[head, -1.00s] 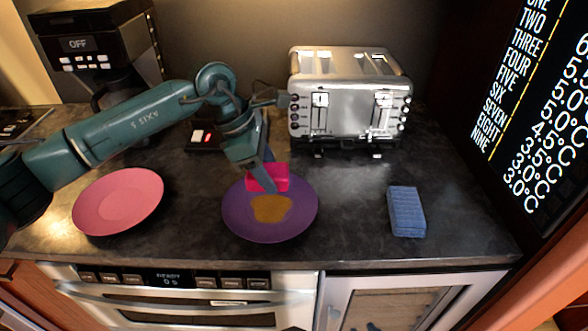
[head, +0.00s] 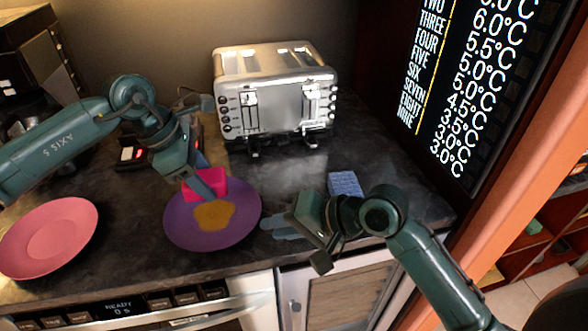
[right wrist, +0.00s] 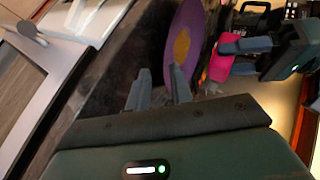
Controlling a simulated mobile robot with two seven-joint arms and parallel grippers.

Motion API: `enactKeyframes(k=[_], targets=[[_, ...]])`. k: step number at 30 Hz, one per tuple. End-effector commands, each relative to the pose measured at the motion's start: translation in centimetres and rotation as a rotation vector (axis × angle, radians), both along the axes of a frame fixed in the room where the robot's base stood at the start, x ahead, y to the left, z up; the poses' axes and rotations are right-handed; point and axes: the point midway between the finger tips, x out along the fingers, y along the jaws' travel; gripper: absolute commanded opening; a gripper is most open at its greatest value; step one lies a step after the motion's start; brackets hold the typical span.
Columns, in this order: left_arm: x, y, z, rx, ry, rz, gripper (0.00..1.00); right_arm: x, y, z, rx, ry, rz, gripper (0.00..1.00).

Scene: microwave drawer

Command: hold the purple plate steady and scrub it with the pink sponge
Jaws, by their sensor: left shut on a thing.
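The purple plate (head: 245,220) lies flat on the dark counter, with a yellow-brown stain (head: 214,215) in its middle. My left gripper (head: 205,188) is shut on the pink sponge (head: 212,179) over the far part of the plate, beside the stain. Whether the sponge touches the plate is hard to tell. My right gripper (head: 279,228) is open and empty, just right of the plate's rim, its fingers pointing at it. In the right wrist view its fingers (right wrist: 160,88) are apart, with the plate (right wrist: 173,65) beyond them and the sponge (right wrist: 218,62) further right.
A pink plate (head: 48,238) lies at the left. A blue sponge (head: 345,184) lies behind my right gripper, partly hidden by the arm. A silver toaster (head: 275,95) stands at the back. A dark display panel (head: 465,80) bounds the right side. The oven front (head: 150,310) is below the counter edge.

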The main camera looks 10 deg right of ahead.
Motion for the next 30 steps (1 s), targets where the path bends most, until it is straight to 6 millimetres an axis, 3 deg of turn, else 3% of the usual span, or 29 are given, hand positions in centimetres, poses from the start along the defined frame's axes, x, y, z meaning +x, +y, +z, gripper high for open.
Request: enactKeyframes(k=[6, 12, 17, 23, 30], targets=[[0.0, 0.0, 0.0, 0.0, 0.0, 0.0, 0.31, 3.2, -1.2, 3.6, -0.118, 0.146, 0.047, 0.22], [0.0, 0.0, 0.0, 0.0, 0.0, 0.0, 0.31, 4.4, -2.7, 6.7, -0.219, 0.247, 0.052, 0.22], [0.0, 0.0, 0.0, 0.0, 0.0, 0.0, 0.31, 4.8, -3.5, 8.0, -0.262, 0.286, 0.05, 0.22], [0.0, 0.0, 0.0, 0.0, 0.0, 0.0, 0.31, 5.0, -3.0, 7.2, -0.272, 0.301, 0.05, 0.22], [0.0, 0.0, 0.0, 0.0, 0.0, 0.0, 0.31, 5.9, -0.6, 3.6, -0.27, 0.302, 0.05, 0.22]])
